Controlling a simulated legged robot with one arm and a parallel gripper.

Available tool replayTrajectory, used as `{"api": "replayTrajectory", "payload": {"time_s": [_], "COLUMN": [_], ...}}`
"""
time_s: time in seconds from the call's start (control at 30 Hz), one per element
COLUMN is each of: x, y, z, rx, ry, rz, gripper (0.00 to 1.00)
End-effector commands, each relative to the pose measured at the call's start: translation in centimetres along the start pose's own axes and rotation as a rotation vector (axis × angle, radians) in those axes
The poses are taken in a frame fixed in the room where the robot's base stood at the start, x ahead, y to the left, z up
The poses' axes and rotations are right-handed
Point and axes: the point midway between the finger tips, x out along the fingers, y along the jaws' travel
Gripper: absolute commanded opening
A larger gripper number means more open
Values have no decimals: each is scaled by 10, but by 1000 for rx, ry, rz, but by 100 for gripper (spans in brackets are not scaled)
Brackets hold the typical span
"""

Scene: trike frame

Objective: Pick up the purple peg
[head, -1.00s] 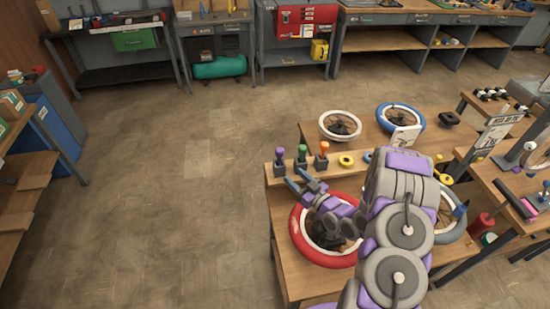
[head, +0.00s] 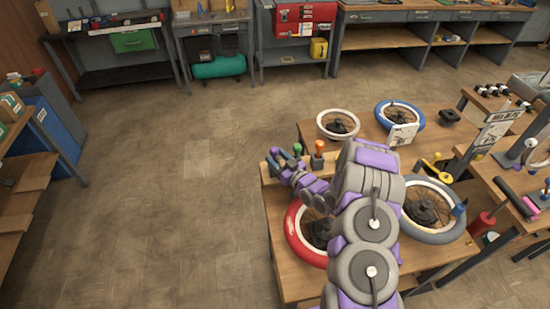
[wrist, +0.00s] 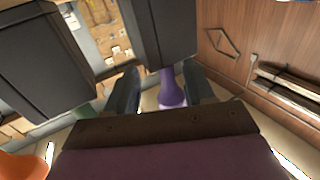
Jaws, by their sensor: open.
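The purple peg (wrist: 172,92) shows in the wrist view between the two fingers of my open gripper (wrist: 160,92). Gaps seem to show on both sides of the peg; I cannot tell whether a finger touches it. In the head view my gripper (head: 279,160) is at the left end of the peg row, around the purple peg (head: 275,151), which is mostly hidden there. The peg's base is hidden by my gripper.
A green peg (head: 297,149) and an orange peg (head: 319,147) stand close to the right in the same row. A red-rimmed wheel (head: 294,235) lies on the table below my arm. White, blue and grey wheels lie further right. Floor left of the table is clear.

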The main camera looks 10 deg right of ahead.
Motion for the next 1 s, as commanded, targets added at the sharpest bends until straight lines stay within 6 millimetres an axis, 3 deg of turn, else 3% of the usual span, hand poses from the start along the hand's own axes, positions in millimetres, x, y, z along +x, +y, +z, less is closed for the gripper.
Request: {"api": "replayTrajectory", "payload": {"time_s": [0.2, 0.47, 1.0], "x": [27, 35, 25], "y": [-8, -15, -4], "z": [1, -2, 0], "rx": [-7, -16, -3], "ry": [-4, -2, -2], "rz": [-4, -10, -3], "gripper": [53, 53, 3]}}
